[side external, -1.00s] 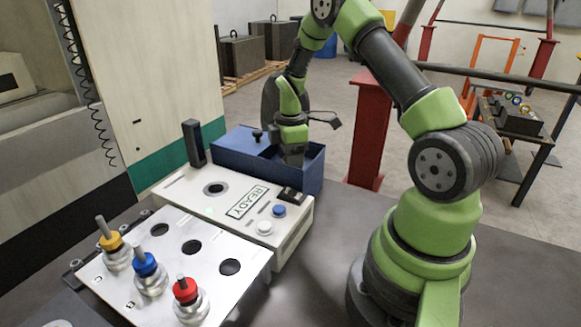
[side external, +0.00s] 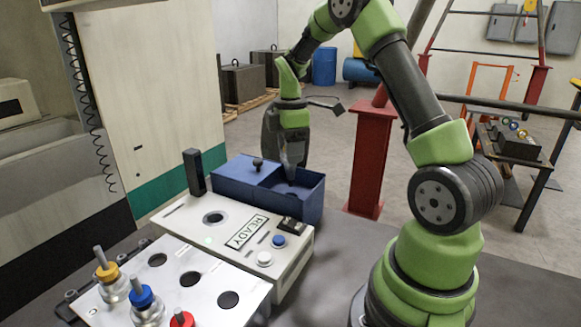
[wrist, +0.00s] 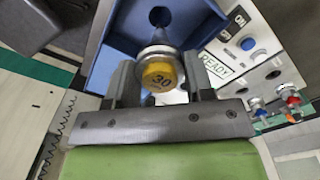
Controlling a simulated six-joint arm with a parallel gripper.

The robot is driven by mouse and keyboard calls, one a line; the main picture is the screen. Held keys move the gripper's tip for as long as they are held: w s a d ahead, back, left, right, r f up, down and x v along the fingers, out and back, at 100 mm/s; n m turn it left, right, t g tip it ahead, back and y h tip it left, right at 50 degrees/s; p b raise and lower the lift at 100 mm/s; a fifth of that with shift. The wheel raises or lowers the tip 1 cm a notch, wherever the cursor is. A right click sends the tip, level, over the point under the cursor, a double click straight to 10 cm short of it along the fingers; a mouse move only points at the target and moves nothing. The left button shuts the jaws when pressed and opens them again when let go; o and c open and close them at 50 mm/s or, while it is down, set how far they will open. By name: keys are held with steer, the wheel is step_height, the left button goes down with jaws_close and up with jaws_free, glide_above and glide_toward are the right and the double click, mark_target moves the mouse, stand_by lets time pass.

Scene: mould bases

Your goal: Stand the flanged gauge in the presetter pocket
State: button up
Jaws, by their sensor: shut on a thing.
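My gripper (wrist: 158,82) is shut on the flanged gauge (wrist: 160,74), which has a yellow end marked 30 and a silver flange between the two fingers. In the side view my gripper (side external: 291,172) hangs over the open right part of the blue box (side external: 262,195); the gauge is too small to make out there. The presetter is the white unit (side external: 180,225) with a READY label. Its round pocket (side external: 213,218) looks empty and lies left of my gripper.
A black post (side external: 194,172) stands behind the pocket. A white plate with dark holes (side external: 218,275) carries yellow-, blue- and red-collared tools (side external: 108,272) (side external: 142,297) (side external: 181,319) in front. A red pillar (side external: 369,160) stands right of the box.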

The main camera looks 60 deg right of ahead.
step_height(320, 180, up, 8)
steer(key=shift+r, duration=0.1)
steer(key=w+a+n, duration=0.4)
steer(key=w+a, duration=0.6)
steer(key=a, duration=0.4)
steer(key=shift+a+f, duration=0.15)
steer(key=shift+f, duration=2.75)
steer(key=shift+a+f, duration=0.15)
steer(key=shift+f, duration=2.7)
steer(key=shift+a+f, duration=0.15)
steer(key=shift+f, duration=2.75)
steer(key=o, duration=1.3)
steer(key=shift+c, duration=0.2)
